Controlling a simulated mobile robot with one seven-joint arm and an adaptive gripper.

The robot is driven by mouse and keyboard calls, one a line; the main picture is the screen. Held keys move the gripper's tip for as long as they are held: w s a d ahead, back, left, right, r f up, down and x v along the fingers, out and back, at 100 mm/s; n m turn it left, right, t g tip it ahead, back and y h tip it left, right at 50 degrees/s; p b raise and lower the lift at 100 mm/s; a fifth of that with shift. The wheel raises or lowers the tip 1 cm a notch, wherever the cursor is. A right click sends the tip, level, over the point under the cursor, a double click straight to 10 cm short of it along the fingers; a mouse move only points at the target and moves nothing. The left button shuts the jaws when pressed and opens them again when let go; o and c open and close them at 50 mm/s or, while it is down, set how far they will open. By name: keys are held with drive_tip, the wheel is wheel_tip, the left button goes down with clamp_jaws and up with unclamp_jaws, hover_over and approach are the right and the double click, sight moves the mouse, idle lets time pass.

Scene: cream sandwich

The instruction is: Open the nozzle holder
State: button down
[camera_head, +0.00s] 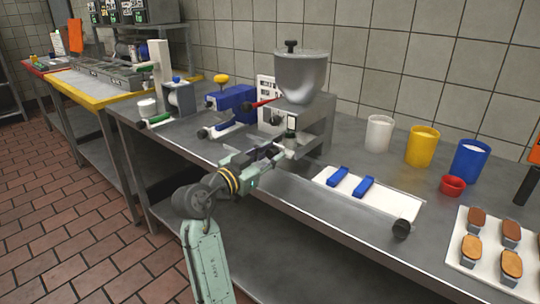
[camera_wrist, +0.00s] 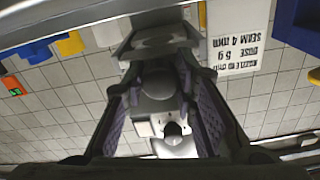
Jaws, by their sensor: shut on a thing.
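The dispenser (camera_head: 305,115) stands on the steel table, with a grey hopper (camera_head: 302,72) on top. My gripper (camera_head: 277,153) is at its lower front, below the hopper. In the wrist view my gripper (camera_wrist: 160,62) is shut on a grey part, seemingly the nozzle holder (camera_wrist: 160,38), at the fingertips. A rounded grey part with a dark knob (camera_wrist: 172,129) shows between the fingers. The holder is mostly hidden by my gripper in the head view, and I cannot tell whether it is open.
A white tray (camera_head: 395,204) with two blue blocks (camera_head: 338,175) lies just right of my gripper. White (camera_head: 379,133), yellow (camera_head: 422,146) and blue (camera_head: 469,160) cups stand behind it. A blue device (camera_head: 232,99) stands left of the dispenser. A printed card (camera_wrist: 236,42) shows beside the fingers.

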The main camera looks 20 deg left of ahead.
drive_tip(key=b+v, duration=0.3)
drive_tip(key=v, duration=1)
drive_tip(key=shift+s, duration=0.1)
drive_tip(key=c, duration=1.3)
unclamp_jaws()
drive_tip(key=v, duration=1.2)
drive_tip(key=shift+r, duration=0.1)
